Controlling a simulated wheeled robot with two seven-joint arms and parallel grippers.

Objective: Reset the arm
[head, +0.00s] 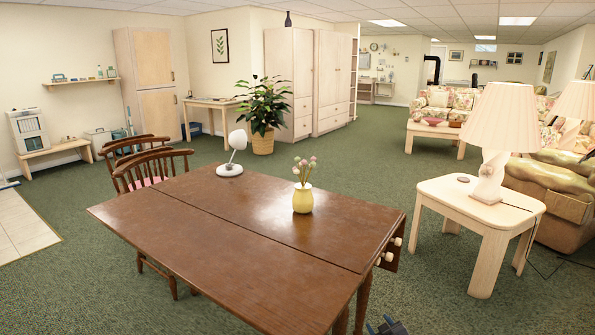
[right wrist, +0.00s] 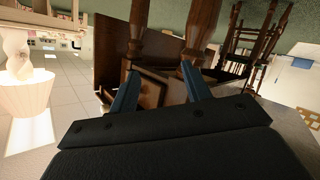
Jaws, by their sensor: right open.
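My right gripper (head: 386,327) shows only as a small dark tip at the bottom edge of the head view, low beside the near right end of the brown table. In the right wrist view my right gripper (right wrist: 160,70) has its two blue fingers spread apart with nothing between them. That view is upside down, with the table's wooden legs (right wrist: 203,30) beyond the fingers. I cannot tell the exact gap to the legs. My left gripper is not in either view.
The brown table (head: 230,230) carries a yellow vase (head: 302,198) with flowers and a white desk lamp (head: 234,155). Wooden chairs (head: 152,168) stand at its far left side. A side table (head: 455,205) with a lamp (head: 494,130) stands at right. Green carpet is clear between the tables.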

